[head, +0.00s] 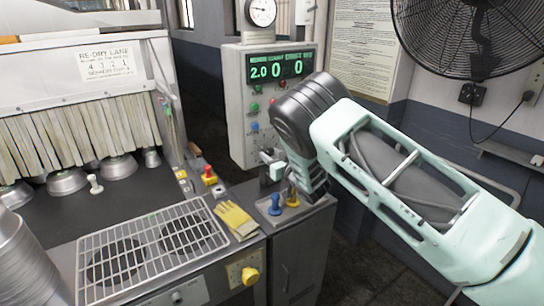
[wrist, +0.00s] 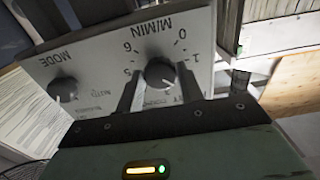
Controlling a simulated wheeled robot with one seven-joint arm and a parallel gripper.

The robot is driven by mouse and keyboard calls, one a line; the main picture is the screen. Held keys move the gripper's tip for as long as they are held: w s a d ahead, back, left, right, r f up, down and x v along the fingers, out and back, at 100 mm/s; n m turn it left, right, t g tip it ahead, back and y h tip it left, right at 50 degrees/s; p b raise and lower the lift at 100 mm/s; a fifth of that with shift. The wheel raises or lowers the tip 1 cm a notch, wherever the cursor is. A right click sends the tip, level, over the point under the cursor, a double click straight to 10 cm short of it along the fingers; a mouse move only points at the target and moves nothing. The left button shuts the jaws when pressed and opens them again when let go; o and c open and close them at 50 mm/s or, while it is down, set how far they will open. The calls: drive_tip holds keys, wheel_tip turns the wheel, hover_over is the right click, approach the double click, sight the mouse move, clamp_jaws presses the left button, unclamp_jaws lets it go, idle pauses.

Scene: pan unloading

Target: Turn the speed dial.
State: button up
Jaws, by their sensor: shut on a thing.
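The speed dial (wrist: 160,73) is a round dark knob with a light pointer line, set in a pale panel (wrist: 105,55) marked M/MIN with numbers around it. In the wrist view my gripper (wrist: 158,84) has one finger on each side of the dial and is shut on it. In the head view my gripper (head: 271,164) is at the lower right of the grey control box (head: 236,120), and the dial cannot be made out there. The box's green display (head: 278,67) reads 2.0, 0 and 0.
A second knob marked MODE (wrist: 62,90) sits beside the dial. A round gauge (head: 261,11) tops the box. Below my gripper are a blue knob (head: 275,204) and a yellow one. Yellow gloves (head: 236,219) and a wire rack (head: 150,250) lie to the left. A fan (head: 480,35) hangs right.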

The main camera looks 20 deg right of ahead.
drive_tip(key=shift+b, duration=0.3)
drive_tip(key=n+b, duration=0.1)
drive_tip(key=b, duration=0.1)
drive_tip(key=n+b, duration=0.1)
drive_tip(key=b, duration=0.1)
drive_tip(key=shift+f+n, duration=0.25)
drive_tip(key=shift+n, duration=0.05)
drive_tip(key=n+b, duration=0.4)
drive_tip(key=b, duration=0.2)
drive_tip(key=shift+n, duration=0.3)
drive_tip(key=n+b, duration=0.4)
drive_tip(key=b, duration=0.2)
drive_tip(key=shift+d+r+n, duration=0.1)
drive_tip(key=shift+n, duration=0.3)
drive_tip(key=shift+r+n+b, duration=0.15)
drive_tip(key=shift+n+b, duration=0.65)
drive_tip(key=shift+b, duration=0.05)
drive_tip(key=shift+r, duration=0.1)
drive_tip(key=o, duration=1)
